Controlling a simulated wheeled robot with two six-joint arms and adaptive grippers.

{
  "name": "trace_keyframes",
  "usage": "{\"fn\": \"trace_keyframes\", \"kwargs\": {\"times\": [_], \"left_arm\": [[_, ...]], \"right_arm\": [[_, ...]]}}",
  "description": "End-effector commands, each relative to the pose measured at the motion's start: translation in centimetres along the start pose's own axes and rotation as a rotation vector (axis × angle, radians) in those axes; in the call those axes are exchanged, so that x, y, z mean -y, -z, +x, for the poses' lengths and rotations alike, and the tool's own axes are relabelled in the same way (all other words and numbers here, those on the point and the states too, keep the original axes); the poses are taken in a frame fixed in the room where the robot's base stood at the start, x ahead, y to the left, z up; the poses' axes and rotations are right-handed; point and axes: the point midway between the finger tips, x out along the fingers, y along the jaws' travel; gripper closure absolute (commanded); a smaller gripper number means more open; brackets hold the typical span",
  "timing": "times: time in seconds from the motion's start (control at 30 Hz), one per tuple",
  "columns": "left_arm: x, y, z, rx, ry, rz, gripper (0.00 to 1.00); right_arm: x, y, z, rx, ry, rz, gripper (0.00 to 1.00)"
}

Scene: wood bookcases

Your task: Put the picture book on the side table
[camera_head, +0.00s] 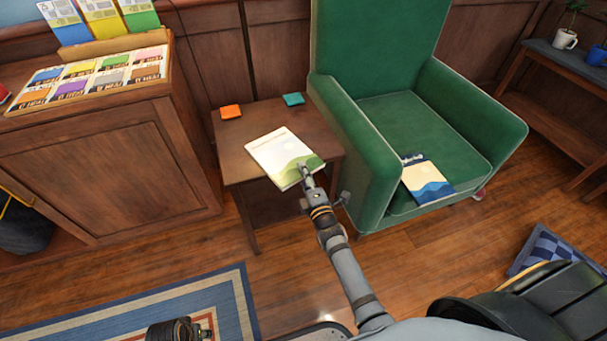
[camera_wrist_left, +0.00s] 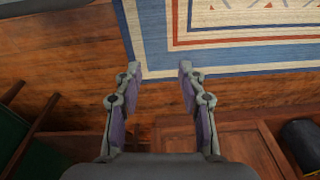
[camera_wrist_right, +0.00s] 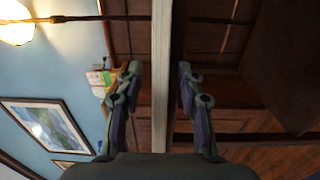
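A picture book (camera_head: 280,158) with a pale cover and green hills lies flat on the wooden side table (camera_head: 236,163), its near corner past the front edge. My right gripper (camera_head: 302,168) is at its near right edge. In the right wrist view the pale edge of the book (camera_wrist_right: 161,80) runs between the fingers of my right gripper (camera_wrist_right: 160,80), which are spread, with a gap on the upper side. Contact on the lower side is unclear. My left gripper (camera_wrist_left: 160,80) is open and empty above the floor; it is partly visible at the bottom of the head view.
A wooden display cabinet (camera_head: 105,175) is at left. A striped rug (camera_head: 130,315) lies in front.

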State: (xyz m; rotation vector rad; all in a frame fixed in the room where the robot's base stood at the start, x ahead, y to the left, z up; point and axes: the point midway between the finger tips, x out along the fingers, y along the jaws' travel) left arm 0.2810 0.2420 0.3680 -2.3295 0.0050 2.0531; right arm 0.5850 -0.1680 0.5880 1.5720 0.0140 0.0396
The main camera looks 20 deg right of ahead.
Motion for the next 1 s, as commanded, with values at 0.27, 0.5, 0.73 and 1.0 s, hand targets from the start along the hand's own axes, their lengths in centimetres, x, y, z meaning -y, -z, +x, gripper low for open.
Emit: {"fn": "trace_keyframes", "kwargs": {"times": [0.27, 0.5, 0.73, 1.0], "left_arm": [[0.3, -0.1, 0.8, -0.002, 0.006, 0.000, 0.60], [1.1, -1.6, 3.6, -0.003, 0.021, -0.002, 0.60], [1.4, -2.5, 5.1, -0.008, 0.027, -0.002, 0.60], [1.5, -2.8, 5.6, -0.008, 0.029, -0.002, 0.60]], "right_arm": [[-0.4, 0.0, -0.2, 0.000, 0.002, 0.000, 0.63], [-0.3, 0.0, -6.3, 0.000, 0.005, 0.000, 0.63], [-0.2, 0.0, -10.8, 0.000, 0.002, 0.001, 0.63], [-0.3, 0.0, -12.1, 0.000, -0.001, 0.000, 0.63]]}}
